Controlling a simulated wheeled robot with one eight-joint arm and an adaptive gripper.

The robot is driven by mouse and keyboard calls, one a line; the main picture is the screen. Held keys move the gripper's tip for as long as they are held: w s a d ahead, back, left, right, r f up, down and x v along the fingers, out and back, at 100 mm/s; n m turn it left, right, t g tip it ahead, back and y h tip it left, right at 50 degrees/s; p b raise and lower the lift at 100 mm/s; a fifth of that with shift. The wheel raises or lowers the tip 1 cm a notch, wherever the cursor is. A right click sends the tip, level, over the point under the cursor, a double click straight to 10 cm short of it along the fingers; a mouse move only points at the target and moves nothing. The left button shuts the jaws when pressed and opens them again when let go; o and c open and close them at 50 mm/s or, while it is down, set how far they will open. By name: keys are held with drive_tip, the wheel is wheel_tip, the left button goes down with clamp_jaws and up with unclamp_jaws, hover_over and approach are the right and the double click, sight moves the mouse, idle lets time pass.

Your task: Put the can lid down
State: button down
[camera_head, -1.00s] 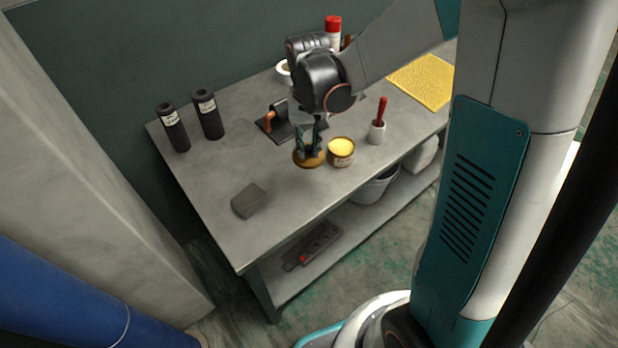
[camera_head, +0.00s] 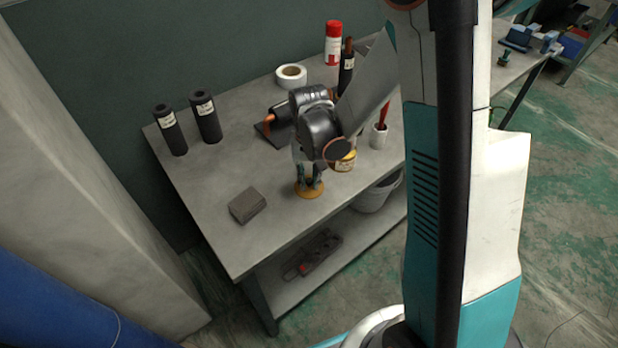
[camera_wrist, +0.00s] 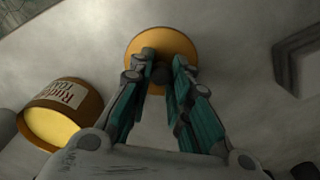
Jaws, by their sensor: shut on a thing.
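The can lid (camera_head: 309,191) is a round, orange-yellow disc over the front part of the workbench. My gripper (camera_head: 311,181) points down and is shut on the lid's dark central knob. In the wrist view the lid (camera_wrist: 150,40) shows beyond my fingertips (camera_wrist: 162,72). I cannot tell whether the lid touches the bench top. The open can (camera_head: 344,162), with yellow contents, stands behind and right of the lid, partly hidden by my arm. In the wrist view the can (camera_wrist: 62,112) is at the left, apart from the lid, with its label showing.
A grey block (camera_head: 247,205) lies left of the lid. Two black cylinders (camera_head: 206,116) stand at the back left. A white cup with a red handle (camera_head: 379,135) is at the right, a white tape roll (camera_head: 291,76) behind.

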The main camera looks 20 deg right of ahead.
sight(309, 178)
drive_tip(key=shift+f, duration=0.1)
drive_tip(key=c, duration=1.5)
unclamp_jaws()
wheel_tip(309, 178, up, 12)
drive_tip(key=p, duration=0.4)
drive_tip(key=shift+s+r+n+t, duration=0.55)
drive_tip(key=shift+s+r+t, duration=0.65)
drive_tip(key=shift+s+r, duration=1.3)
drive_tip(key=shift+s+r+n+t, duration=0.5)
drive_tip(key=shift+s+r+t, duration=0.7)
drive_tip(key=shift+s+r, duration=1.3)
drive_tip(key=shift+s+r+n+t, duration=0.55)
drive_tip(key=shift+s+r+t, duration=0.65)
drive_tip(key=shift+s+r, duration=1.3)
drive_tip(key=shift+s+f, duration=0.2)
drive_tip(key=shift+f, duration=0.1)
